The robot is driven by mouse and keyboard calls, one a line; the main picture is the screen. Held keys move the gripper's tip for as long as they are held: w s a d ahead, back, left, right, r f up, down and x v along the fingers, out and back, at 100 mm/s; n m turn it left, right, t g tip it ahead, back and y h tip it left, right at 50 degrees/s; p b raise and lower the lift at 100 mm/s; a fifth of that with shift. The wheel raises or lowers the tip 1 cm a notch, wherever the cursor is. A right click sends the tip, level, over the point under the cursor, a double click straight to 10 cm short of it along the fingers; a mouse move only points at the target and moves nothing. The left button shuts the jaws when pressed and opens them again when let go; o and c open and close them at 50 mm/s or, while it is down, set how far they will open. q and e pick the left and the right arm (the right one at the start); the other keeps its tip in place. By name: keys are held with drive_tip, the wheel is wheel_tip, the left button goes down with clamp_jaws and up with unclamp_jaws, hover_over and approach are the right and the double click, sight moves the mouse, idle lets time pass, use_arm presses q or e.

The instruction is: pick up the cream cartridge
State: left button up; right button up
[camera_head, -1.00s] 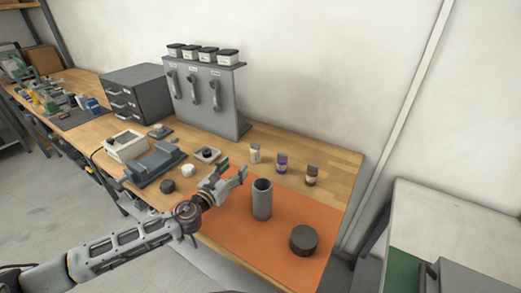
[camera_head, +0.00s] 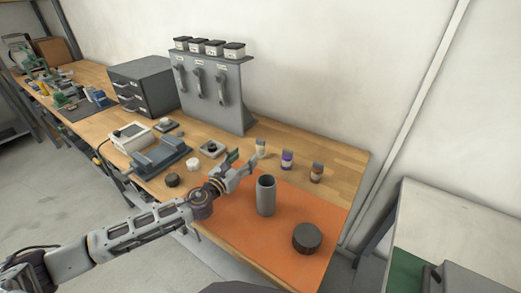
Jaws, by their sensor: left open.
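The cream cartridge (camera_head: 261,149) looks like a small, pale upright container with a grey top. It stands on the bare wood behind the orange mat, leftmost in a row with a purple-labelled one (camera_head: 287,161) and a brown one (camera_head: 316,172). My left gripper (camera_head: 244,163) is open and empty, just left of and in front of the cream cartridge. Its fingers point toward the back right. I cannot tell whether a fingertip touches the cartridge. My right gripper is not in view.
A tall grey open cylinder (camera_head: 265,197) and a dark round cap (camera_head: 307,238) stand on the orange mat (camera_head: 240,226). A white round piece (camera_head: 193,164), a dark one (camera_head: 172,180) and a grey fixture (camera_head: 160,157) lie left. A grey rack (camera_head: 232,95) stands behind.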

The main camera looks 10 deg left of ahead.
sight(260, 143)
use_arm(q)
drive_tip(key=shift+x, duration=3.2)
drive_tip(key=shift+w, duration=0.1)
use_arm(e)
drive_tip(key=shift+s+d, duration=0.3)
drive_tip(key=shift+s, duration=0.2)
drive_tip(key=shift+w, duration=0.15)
use_arm(q)
drive_tip(key=shift+w+d, duration=0.1)
drive_tip(key=shift+w, duration=0.05)
drive_tip(key=shift+x, duration=1.8)
drive_tip(key=shift+w+d+r, duration=0.1)
drive_tip(key=shift+w+d, duration=0.25)
drive_tip(key=shift+w, duration=0.2)
drive_tip(key=shift+c, duration=0.3)
